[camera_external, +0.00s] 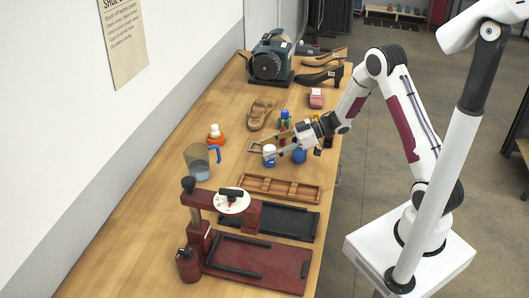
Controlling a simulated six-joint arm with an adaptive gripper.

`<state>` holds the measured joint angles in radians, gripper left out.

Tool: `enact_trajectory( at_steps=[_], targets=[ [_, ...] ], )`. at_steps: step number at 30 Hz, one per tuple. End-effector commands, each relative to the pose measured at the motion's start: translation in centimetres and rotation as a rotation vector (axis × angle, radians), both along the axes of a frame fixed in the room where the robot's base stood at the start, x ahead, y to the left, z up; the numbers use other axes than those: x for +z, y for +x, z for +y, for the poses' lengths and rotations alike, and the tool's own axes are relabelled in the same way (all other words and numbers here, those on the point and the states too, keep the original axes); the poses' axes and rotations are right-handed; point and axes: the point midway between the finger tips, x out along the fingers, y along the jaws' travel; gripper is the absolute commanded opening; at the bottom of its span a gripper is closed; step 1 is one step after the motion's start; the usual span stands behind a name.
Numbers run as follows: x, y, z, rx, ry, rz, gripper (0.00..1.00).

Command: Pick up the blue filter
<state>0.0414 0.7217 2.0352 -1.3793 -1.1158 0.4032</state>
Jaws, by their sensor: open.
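My gripper (255,146) is open, reaching in from the right, low over the middle of the wooden table (150,205). A small blue item with a white top (269,160) is close to the fingers, on their near side. A round blue item (299,157) is just right of it, partly under my gripper. I cannot tell which of these is the blue filter, or whether the fingers touch either one. Nothing is clearly held between the fingers.
A clear jug with a blue handle (197,163) and an orange-and-white stacked item (215,135) stand left. A sandal (261,113) and colourful small items (284,122) lie behind. A wooden tray (245,188) and a red press (262,262) are in front. The wall borders the left side.

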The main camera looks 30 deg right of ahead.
Motion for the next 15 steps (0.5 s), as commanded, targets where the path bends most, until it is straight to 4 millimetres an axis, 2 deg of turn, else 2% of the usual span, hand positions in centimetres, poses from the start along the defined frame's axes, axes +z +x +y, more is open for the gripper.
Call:
enact_trajectory(
  at_steps=[5,7,10,11,15],
  targets=[
    [0.02,-0.01,-0.01,0.0,0.0,0.0,0.5],
    [0.03,0.0,-0.01,0.0,0.0,0.0,0.37],
    [0.03,0.0,-0.01,0.0,0.0,0.0,0.11],
    [0.03,0.0,-0.01,0.0,0.0,0.0,0.07],
    [0.04,0.01,-0.01,0.0,0.001,0.0,0.06]
  ],
)
